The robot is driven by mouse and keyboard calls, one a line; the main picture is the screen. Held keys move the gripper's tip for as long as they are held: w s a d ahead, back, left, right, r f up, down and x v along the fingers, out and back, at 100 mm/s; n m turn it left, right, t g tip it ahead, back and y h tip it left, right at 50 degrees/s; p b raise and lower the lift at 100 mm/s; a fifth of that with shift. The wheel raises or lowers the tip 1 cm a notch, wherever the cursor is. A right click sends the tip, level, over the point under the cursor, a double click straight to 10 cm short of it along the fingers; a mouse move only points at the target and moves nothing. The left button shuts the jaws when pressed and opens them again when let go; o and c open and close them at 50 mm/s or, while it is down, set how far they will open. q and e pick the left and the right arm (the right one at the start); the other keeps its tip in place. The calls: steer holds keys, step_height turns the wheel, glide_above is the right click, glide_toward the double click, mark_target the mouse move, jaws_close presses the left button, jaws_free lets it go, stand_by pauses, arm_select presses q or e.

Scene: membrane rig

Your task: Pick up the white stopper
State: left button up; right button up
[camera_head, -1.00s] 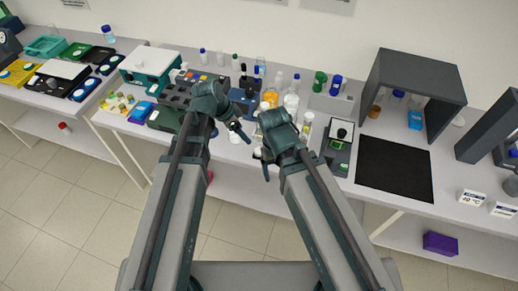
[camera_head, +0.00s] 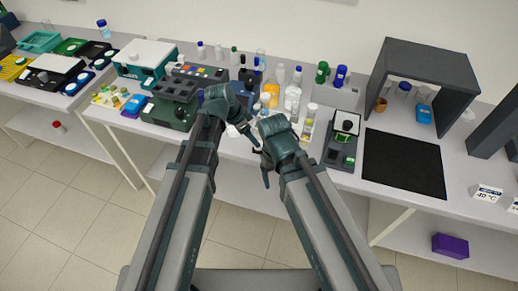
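I cannot pick out the white stopper for certain. A small white object (camera_head: 232,131) shows at the table's front edge, partly hidden by my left gripper, and I cannot tell what it is. My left gripper (camera_head: 256,143) points down and right over the front edge of the table, close to my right gripper. My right gripper (camera_head: 265,178) points down in front of the table edge. The fingers of both are small and partly hidden, so their opening is unclear, and I see nothing held in them.
Several bottles, including a clear one (camera_head: 292,98), crowd the table behind my grippers. A green device (camera_head: 342,140) and a black mat (camera_head: 403,164) lie to the right, with a grey open box (camera_head: 430,62) behind. A dark rack (camera_head: 172,105) stands left.

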arm_select(q)
steer(key=b+x, duration=0.4)
steer(key=x, duration=0.1)
steer(key=shift+s+d+b, duration=0.2)
steer(key=shift+d+b, duration=0.1)
steer(key=shift+b, duration=0.1)
steer(key=c, duration=1.2)
